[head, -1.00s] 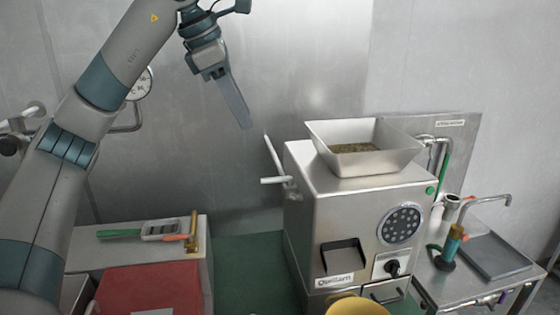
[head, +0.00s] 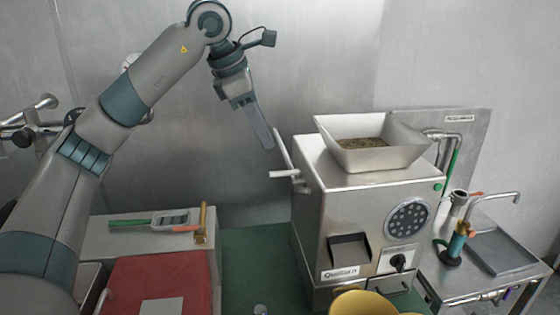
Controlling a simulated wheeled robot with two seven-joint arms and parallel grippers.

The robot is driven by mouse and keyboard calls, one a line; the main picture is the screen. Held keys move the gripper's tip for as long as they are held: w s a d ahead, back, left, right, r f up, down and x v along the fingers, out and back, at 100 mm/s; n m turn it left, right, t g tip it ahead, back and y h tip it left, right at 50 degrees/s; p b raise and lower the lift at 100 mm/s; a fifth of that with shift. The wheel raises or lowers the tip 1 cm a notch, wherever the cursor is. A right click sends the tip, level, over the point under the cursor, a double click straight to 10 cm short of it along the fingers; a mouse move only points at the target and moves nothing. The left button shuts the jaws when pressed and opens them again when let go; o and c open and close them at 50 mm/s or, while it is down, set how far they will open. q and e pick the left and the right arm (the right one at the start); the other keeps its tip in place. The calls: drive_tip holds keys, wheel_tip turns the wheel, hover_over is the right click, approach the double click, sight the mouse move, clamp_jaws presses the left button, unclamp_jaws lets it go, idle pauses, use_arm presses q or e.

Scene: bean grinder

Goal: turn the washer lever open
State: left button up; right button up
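The steel grinder (head: 350,215) stands in the middle, with a pale rod lever (head: 282,150) and a short white horizontal handle (head: 284,174) on its left side. Which part is the washer lever I cannot tell for sure; a pipe with a green handle (head: 453,166) also stands behind the grinder at the right. My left gripper (head: 266,142) points down, its long grey finger close to the upper end of the rod lever. Whether it touches the lever is unclear. The fingers overlap edge-on, so their opening is hidden. My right gripper is out of view.
A hopper of beans (head: 365,143) tops the grinder. A steel sink table (head: 495,255) stands at right. A red box (head: 150,283) and a white counter (head: 115,240) with tools are at left. A yellow bowl (head: 358,303) is in front. The wall is behind.

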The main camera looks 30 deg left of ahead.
use_arm(q)
drive_tip(key=p, duration=0.1)
hover_over(280, 173)
drive_tip(key=s, duration=0.2)
wheel_tip(280, 173, down, 6)
drive_tip(key=x, duration=0.1)
drive_tip(key=p+x, duration=0.1)
drive_tip(key=x, duration=0.2)
drive_tip(key=shift+w+a, duration=0.25)
drive_tip(key=shift+a, duration=0.1)
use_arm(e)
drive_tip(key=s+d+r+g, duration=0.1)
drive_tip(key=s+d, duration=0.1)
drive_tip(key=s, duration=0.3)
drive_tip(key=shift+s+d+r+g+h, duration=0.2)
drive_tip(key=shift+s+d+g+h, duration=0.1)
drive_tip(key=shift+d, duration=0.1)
use_arm(q)
drive_tip(key=shift+c, duration=0.2)
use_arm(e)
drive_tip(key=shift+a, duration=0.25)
use_arm(q)
clamp_jaws()
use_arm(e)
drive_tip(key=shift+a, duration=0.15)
